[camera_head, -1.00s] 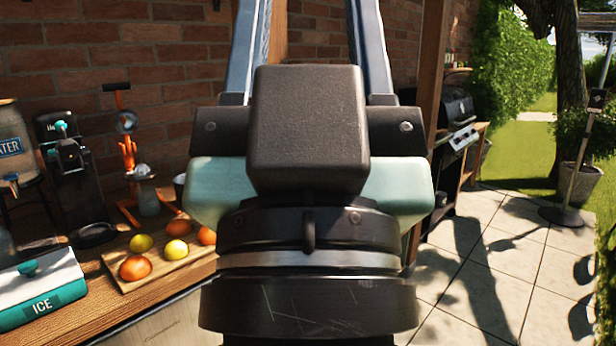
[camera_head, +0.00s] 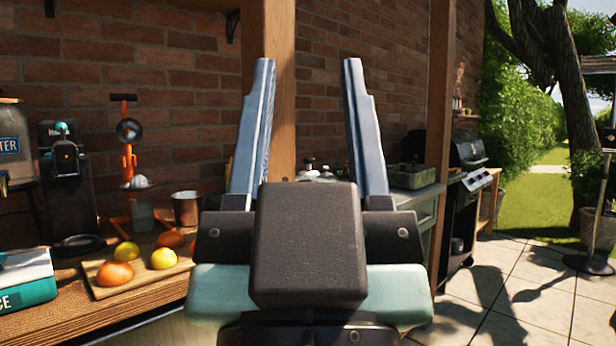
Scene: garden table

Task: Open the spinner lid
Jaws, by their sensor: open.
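My gripper (camera_head: 308,65) fills the middle of the view, pointing up and away. Its two long blue-grey fingers are spread apart, with nothing between them but the wooden post and brick wall behind. I cannot make out a spinner or its lid for certain. My gripper's body hides part of the counter, so the spinner may be behind it or out of view.
On the left wooden counter (camera_head: 150,303) are a board (camera_head: 98,286) with several fruits, an orange juicer (camera_head: 127,170), a metal cup (camera_head: 187,208) and an ice box (camera_head: 28,290). Silver-topped items (camera_head: 310,165) show behind my gripper. A grill (camera_head: 467,150) and open paving lie right.

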